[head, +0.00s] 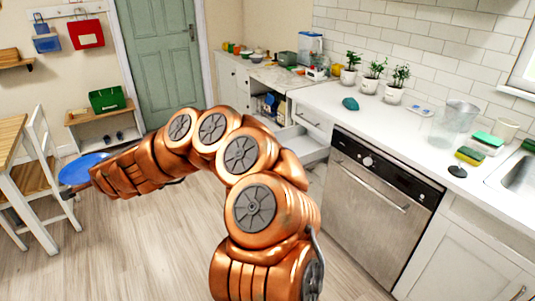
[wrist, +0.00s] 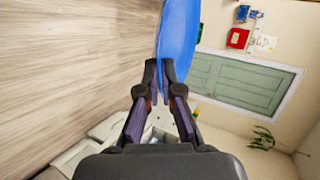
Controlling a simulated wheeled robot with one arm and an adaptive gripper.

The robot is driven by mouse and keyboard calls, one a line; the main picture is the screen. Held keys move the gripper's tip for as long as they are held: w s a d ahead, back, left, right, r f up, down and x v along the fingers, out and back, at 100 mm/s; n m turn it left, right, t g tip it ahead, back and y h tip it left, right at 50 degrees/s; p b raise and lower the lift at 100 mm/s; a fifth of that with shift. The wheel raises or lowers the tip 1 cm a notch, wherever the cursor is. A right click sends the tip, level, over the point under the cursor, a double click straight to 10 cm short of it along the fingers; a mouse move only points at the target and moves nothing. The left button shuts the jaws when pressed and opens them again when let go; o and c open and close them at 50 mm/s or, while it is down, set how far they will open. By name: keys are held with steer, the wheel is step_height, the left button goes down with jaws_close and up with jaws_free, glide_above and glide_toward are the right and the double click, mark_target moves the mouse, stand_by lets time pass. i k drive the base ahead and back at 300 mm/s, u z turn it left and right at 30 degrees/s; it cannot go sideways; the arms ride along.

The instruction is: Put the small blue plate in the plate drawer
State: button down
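The small blue plate (head: 82,168) is at the far left of the head view, off the table, at the end of my outstretched arm. In the wrist view the plate (wrist: 178,35) appears nearly edge-on, with its rim between the fingertips of my gripper (wrist: 159,82). My gripper is shut on this rim. In the head view my arm mostly hides the gripper. A white drawer (head: 302,147) stands pulled out below the counter, left of the dishwasher and well right of the plate. My arm partly covers it, and its inside is hard to make out.
A wooden table (head: 10,140) and white chair (head: 45,160) are close to the plate at left. The dishwasher (head: 375,195) is closed. Potted plants (head: 374,76) and a glass pitcher (head: 455,122) stand on the counter (head: 400,120). Wood floor (head: 150,255) is open in front.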

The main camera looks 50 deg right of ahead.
mark_target(306, 145)
steer(key=u, duration=0.2)
steer(key=i, duration=1.55)
steer(key=z, duration=0.5)
steer(key=i, duration=1.1)
steer(key=z, duration=1.55)
steer(key=i, duration=0.6)
steer(key=z, duration=0.45)
